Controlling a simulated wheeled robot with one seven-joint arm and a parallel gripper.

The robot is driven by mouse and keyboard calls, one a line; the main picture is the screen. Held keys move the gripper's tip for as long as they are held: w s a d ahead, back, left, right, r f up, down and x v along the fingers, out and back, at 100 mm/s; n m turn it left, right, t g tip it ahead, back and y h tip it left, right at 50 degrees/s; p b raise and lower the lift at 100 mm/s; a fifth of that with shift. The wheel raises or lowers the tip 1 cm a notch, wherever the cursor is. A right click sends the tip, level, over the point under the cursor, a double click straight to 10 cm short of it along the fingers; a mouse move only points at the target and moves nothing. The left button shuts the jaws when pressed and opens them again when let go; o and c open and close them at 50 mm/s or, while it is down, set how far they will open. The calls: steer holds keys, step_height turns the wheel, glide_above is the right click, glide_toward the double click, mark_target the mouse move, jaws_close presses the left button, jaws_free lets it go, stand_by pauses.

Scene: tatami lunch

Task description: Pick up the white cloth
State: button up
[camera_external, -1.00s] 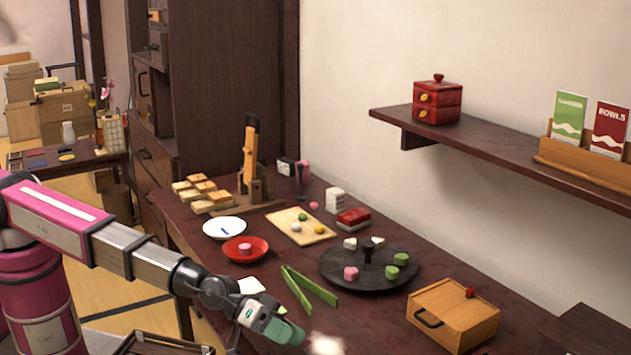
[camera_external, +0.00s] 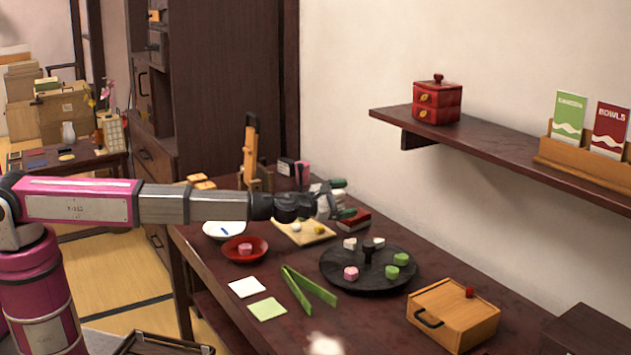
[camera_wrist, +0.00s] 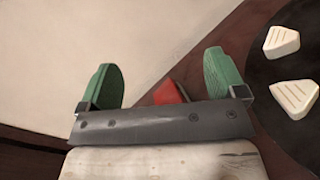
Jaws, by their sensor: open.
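The white cloth (camera_external: 246,287) looks like a flat white square on the table, left of the green tongs, in the external view. A pale green square (camera_external: 267,309) lies just in front of it. My gripper (camera_external: 343,198) is open, far behind and to the right of the cloth, above the back of the table near the red box. In the wrist view its two green fingers (camera_wrist: 163,82) are spread apart, with part of the red box (camera_wrist: 170,91) visible between them. The cloth is not in the wrist view.
Green tongs (camera_external: 310,288) lie right of the cloth. A red plate (camera_external: 262,256) with a pink piece is behind it. A round black tray (camera_external: 340,277) and a wooden box (camera_external: 470,322) stand to the right. The wall rises behind the table.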

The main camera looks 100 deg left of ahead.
mark_target(336, 191)
steer(key=s+a+n+g+y, duration=0.2)
steer(key=s+a+n, duration=0.3)
steer(key=a, duration=0.4)
steer(key=s+a+n+g+y, duration=0.25)
steer(key=a+n, duration=0.35)
steer(key=a, duration=0.3)
steer(key=shift+t, duration=0.25)
steer(key=f, duration=0.4)
steer(key=s+f, duration=0.1)
steer(key=f, duration=0.1)
steer(key=shift+a+f, duration=0.25)
steer(key=shift+f, duration=0.15)
steer(key=shift+w+a+f, duration=0.25)
steer(key=shift+w+a, duration=0.75)
steer(key=shift+a, duration=0.1)
steer(key=c, duration=1)
